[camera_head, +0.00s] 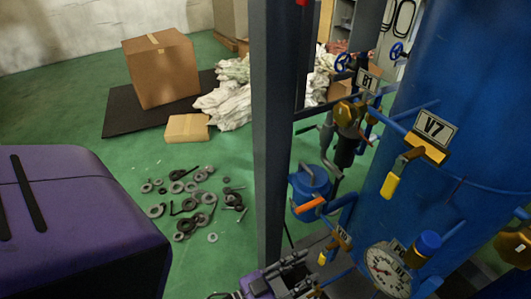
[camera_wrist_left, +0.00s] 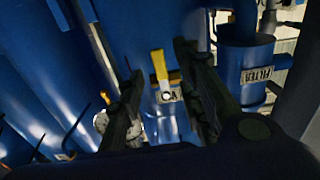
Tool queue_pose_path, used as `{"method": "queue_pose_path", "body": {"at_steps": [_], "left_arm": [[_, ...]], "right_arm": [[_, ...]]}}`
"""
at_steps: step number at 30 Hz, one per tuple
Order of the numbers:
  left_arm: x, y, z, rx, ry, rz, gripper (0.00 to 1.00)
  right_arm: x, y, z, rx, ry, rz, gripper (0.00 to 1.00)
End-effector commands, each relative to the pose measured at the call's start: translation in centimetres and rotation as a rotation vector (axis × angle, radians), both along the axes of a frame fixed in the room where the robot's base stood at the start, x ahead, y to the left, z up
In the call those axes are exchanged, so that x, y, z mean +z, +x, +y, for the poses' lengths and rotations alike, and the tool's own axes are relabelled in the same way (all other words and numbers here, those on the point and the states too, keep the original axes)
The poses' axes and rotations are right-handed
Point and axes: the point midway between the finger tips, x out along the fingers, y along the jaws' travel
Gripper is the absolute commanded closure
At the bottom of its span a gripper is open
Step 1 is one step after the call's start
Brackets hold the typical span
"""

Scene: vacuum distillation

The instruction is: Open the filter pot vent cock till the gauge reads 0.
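My left gripper (camera_head: 308,272) is at the bottom of the head view, its fingers apart. A small cock with a yellow handle (camera_head: 327,256) and a tag lies just beyond it. In the left wrist view a yellow handle (camera_wrist_left: 159,67) shows between the open fingers, above a tag that is hard to read; contact cannot be told. A blue pot tagged FILTER (camera_wrist_left: 246,75) stands to the right there. The round white gauge (camera_head: 387,270) is at the lower right of the head view; its reading is too small to tell. My right gripper is not in view.
A large blue vessel (camera_head: 445,120) with pipes and a cock tagged V7 (camera_head: 434,129) fills the right. A dark upright post (camera_head: 271,130) stands left of the pipework.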

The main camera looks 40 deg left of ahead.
Motion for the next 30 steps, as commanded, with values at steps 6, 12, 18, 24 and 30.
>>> {"method": "queue_pose_path", "body": {"at_steps": [6, 12, 18, 24, 30], "left_arm": [[0.3, 3.7, -1.4, 0.000, -0.002, -0.005, 0.67], [0.1, 5.5, -2.0, 0.000, -0.001, -0.002, 0.67], [0.1, 5.8, -2.1, 0.001, 0.000, 0.000, 0.67], [0.1, 5.7, -2.1, 0.001, 0.000, 0.000, 0.78], [0.1, 5.7, -2.1, 0.001, 0.000, 0.000, 1.00]], "right_arm": [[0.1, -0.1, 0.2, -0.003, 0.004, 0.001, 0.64], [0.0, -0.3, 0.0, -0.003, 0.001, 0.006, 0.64], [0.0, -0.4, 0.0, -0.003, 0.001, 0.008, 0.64], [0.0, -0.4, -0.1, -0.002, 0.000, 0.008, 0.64], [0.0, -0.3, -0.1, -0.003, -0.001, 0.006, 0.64]]}}
